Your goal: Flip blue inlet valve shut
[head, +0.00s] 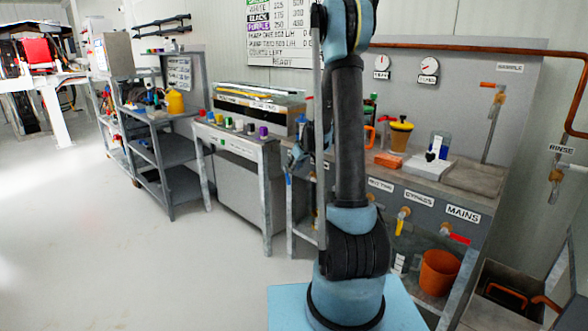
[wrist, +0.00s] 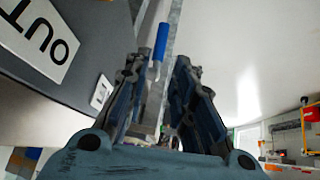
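A blue valve handle (wrist: 160,42) shows in the wrist view, pointing lengthwise up the picture, between and a little beyond my fingertips. My gripper (wrist: 158,66) is open, with its two dark fingers spread apart and nothing held between them. I cannot tell whether a finger touches the handle. In the head view a small blue handle (head: 289,179) hangs at the left front of the bench, below my gripper (head: 297,155), which my arm partly hides. The valve body is mostly hidden.
A sign reading OUT (wrist: 40,42) is on the grey panel at left in the wrist view. In the head view, a yellow bypass handle (head: 400,224) and a red mains handle (head: 458,239) line the bench front. The floor at left is clear.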

